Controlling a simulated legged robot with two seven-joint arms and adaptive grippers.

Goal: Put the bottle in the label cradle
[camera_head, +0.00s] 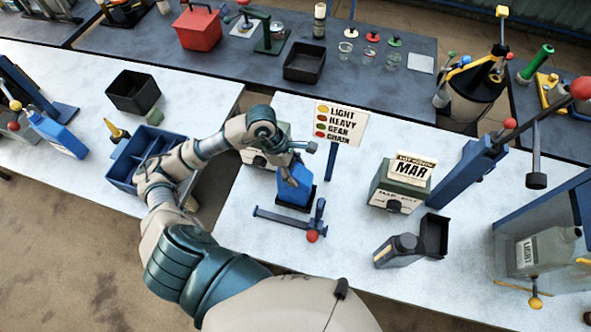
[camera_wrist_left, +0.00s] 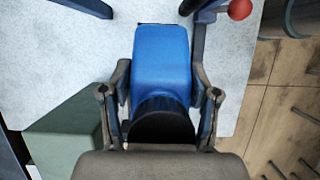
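The blue bottle (camera_head: 297,190) is upright near the middle of the near bench, in front of the sign post. It also shows in the left wrist view (camera_wrist_left: 162,55), with its dark neck toward my palm. My left gripper (camera_head: 290,176) is at the bottle's top from above. In the left wrist view its fingers (camera_wrist_left: 161,88) lie against both sides of the bottle. A dark holder (camera_head: 308,199) shows at the bottle's lower part; whether the bottle rests in it is unclear. A low blue frame with a red knob (camera_head: 312,236) lies just in front. No part is clearly marked as the label cradle.
A sign (camera_head: 340,122) with coloured dots stands behind the bottle. To the right are a green box marked MAR (camera_head: 402,185), a grey bottle (camera_head: 399,250) and a black open box (camera_head: 434,235). Bare bench lies front right.

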